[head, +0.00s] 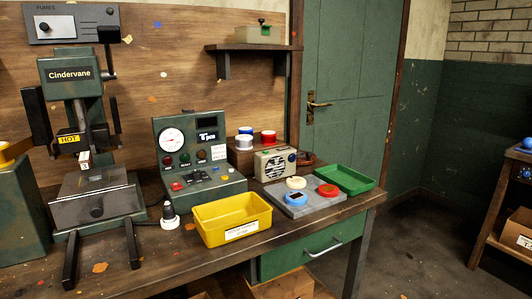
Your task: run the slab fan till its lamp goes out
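A small cream box with a dark slotted round grille (275,164), which looks like the fan, stands at the back of a grey slab (290,209). A small dark blue round part (292,157) shows at its right front; I cannot tell whether it is a lamp or a button, or whether anything is lit. Three round pieces sit on the slab: a cream one (296,182), a red one (328,190) and a blue one with a dark top (296,199). Neither of my grippers shows in the head view.
A yellow bin (232,221) stands left of the slab, a green tray (344,180) right of it. Behind the bin is a green console (198,160) with a dial. A press marked Cindervane (69,73) and HOT stands left.

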